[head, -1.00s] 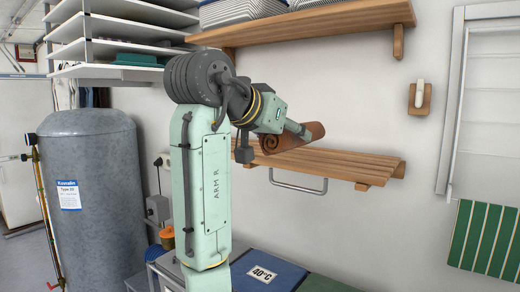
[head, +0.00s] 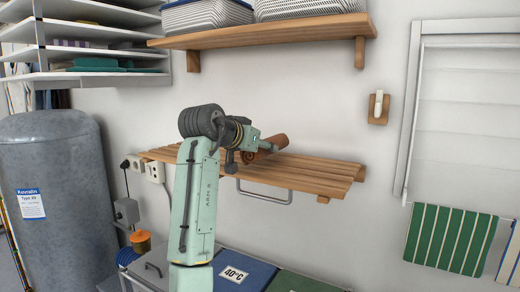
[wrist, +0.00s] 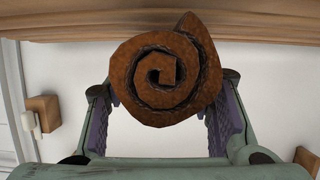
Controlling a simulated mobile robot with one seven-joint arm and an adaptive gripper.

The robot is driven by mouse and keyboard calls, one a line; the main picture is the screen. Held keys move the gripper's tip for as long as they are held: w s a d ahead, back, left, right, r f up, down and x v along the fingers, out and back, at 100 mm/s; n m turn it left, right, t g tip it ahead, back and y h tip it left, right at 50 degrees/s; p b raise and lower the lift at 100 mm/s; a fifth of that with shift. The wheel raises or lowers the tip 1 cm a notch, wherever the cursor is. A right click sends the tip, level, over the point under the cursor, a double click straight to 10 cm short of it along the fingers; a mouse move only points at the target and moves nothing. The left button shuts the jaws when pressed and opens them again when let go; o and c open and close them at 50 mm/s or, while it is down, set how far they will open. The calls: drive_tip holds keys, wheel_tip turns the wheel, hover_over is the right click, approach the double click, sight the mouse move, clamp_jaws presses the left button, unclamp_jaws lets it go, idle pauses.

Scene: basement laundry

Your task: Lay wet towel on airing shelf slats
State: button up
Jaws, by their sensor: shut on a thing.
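The wet towel is a rolled brown bundle (head: 278,146). In the wrist view its spiral end (wrist: 160,75) fills the space between the fingers. My gripper (head: 260,145) is shut on the towel; its purple pads also show in the wrist view (wrist: 163,100). The airing shelf (head: 315,175) is a wooden slatted shelf on the wall. In the head view, the towel overlaps the shelf's slats, with its far end tilted up to the right. I cannot tell whether it touches them. A wooden edge (wrist: 255,27) crosses the top of the wrist view behind the towel.
An upper wooden shelf (head: 280,29) with striped baskets hangs above. A metal rail (head: 265,195) hangs under the slats. Bins (head: 248,272) stand below. A wall hook (head: 378,107) and a green striped cloth (head: 445,238) are at the right. The slats' right part is bare.

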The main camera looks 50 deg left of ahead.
drive_tip(key=shift+f, duration=0.95)
drive_tip(key=o, duration=1.2)
drive_tip(key=shift+s, duration=0.1)
